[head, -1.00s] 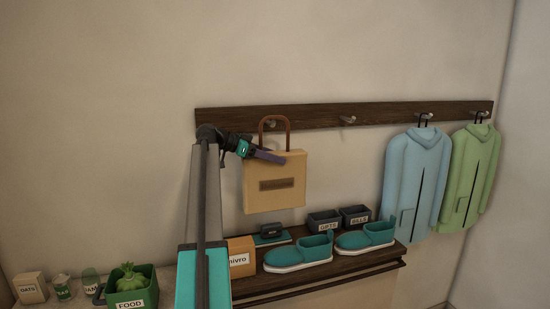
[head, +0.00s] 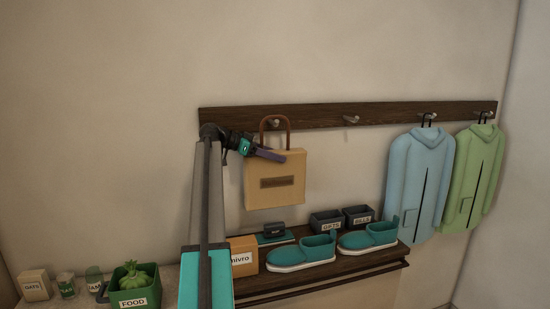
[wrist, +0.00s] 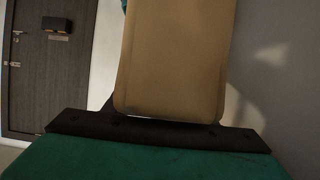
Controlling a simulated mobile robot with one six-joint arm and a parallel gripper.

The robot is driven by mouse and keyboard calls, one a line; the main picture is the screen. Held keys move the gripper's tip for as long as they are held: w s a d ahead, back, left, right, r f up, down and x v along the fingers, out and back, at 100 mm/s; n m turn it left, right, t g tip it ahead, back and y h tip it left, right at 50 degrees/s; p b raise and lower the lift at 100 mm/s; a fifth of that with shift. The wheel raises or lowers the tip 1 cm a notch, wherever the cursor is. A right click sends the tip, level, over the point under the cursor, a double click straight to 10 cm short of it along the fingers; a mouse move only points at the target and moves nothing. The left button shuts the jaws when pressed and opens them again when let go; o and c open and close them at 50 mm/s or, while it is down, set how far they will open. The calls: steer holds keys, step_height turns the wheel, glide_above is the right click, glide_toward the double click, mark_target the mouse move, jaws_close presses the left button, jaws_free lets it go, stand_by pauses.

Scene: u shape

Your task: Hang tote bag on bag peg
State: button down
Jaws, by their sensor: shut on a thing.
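The tan tote bag (head: 262,187) hangs upright in the head view with its brown looped handle on top. My gripper (head: 268,154) is shut on the bag near its upper left side. The handle loop surrounds the leftmost visible peg (head: 274,122) in the picture; I cannot tell whether it rests on it. A second bare peg (head: 351,119) is to the right on the dark wooden rail (head: 315,116). In the wrist view the bag (wrist: 172,60) fills the middle above the dark gripper part, and the fingertips are not clear.
A blue jacket (head: 416,180) and a green jacket (head: 473,180) hang at the right of the rail. Below the bag, a shelf (head: 360,262) holds teal shoes (head: 302,254), dark bins (head: 326,221) and an orange box (head: 243,262). A green food bin (head: 140,295) stands lower left.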

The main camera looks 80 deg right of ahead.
steer(key=shift+w+d+f+b, duration=0.15)
steer(key=shift+d+f+b, duration=0.1)
steer(key=shift+b, duration=0.15)
stand_by(0.6)
steer(key=c, duration=0.7)
jaws_free()
steer(key=shift+f, duration=0.1)
steer(key=shift+w, duration=0.15)
steer(key=shift+s+r+b+v, duration=0.1)
steer(key=shift+r+b+v, duration=0.1)
steer(key=shift+v, duration=2.1)
steer(key=shift+s+r+b+v, duration=0.1)
steer(key=shift+b+v, duration=0.15)
steer(key=shift+v, duration=2.05)
steer(key=shift+s+r+b+v, duration=0.1)
steer(key=shift+b+v, duration=0.1)
steer(key=shift+v, duration=2.1)
steer(key=shift+a, duration=0.2)
